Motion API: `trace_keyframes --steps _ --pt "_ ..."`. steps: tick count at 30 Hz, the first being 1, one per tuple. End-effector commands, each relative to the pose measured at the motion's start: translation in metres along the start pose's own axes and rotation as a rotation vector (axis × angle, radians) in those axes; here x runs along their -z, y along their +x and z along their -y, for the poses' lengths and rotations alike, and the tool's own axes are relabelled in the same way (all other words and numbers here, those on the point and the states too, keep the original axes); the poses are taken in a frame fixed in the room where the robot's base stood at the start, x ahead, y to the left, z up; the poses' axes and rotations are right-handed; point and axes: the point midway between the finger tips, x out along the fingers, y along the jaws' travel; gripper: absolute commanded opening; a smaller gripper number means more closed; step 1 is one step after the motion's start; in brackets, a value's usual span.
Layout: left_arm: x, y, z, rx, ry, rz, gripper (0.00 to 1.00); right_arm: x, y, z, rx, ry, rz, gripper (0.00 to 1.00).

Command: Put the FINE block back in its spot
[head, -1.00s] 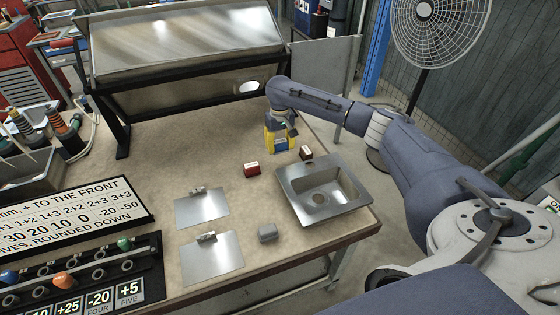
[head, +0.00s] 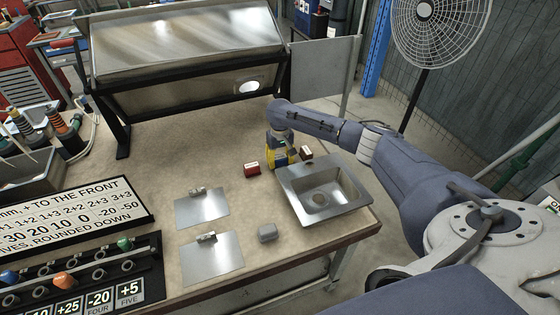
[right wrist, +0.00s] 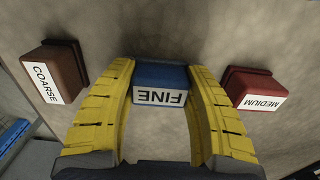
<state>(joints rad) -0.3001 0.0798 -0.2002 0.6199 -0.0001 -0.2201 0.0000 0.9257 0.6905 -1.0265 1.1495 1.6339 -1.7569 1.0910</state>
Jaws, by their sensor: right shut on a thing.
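The FINE block (right wrist: 160,84) is blue with a white label that reads upside down in the right wrist view. My right gripper (head: 281,160) has its yellow fingers on both sides of it and is shut on it. In the head view the gripper is low over the bench, between the red MEDIUM block (head: 251,169) and the brown COARSE block (head: 306,153). In the right wrist view COARSE (right wrist: 55,72) is left of the fingers and MEDIUM (right wrist: 250,88) is right. I cannot tell whether the FINE block touches the bench. My left gripper is out of view.
A steel sink (head: 322,192) stands just in front of COARSE and the gripper. A sign (head: 75,214) and a peg rack are at the left. A slanted steel panel stands behind.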

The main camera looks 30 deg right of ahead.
Motion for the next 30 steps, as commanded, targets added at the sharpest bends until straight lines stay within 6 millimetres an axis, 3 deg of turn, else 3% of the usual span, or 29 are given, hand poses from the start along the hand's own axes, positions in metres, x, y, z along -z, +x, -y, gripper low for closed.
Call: trace_keyframes --steps 8,9,14,23,30 --pt "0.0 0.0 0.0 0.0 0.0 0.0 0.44 0.0 0.002 0.0 0.001 0.001 0.0 0.22" --pt "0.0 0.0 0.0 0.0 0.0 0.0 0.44 0.0 0.003 0.0 0.001 0.001 0.0 0.52" --pt "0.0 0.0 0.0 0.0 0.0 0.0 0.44 0.0 0.002 0.0 0.001 0.001 0.0 0.7" --pt "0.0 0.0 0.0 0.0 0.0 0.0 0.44 0.0 0.001 0.0 0.0 0.0 0.0 0.71" --pt "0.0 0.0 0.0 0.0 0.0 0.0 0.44 0.001 -0.026 0.0 0.001 -0.001 -0.003 0.71"
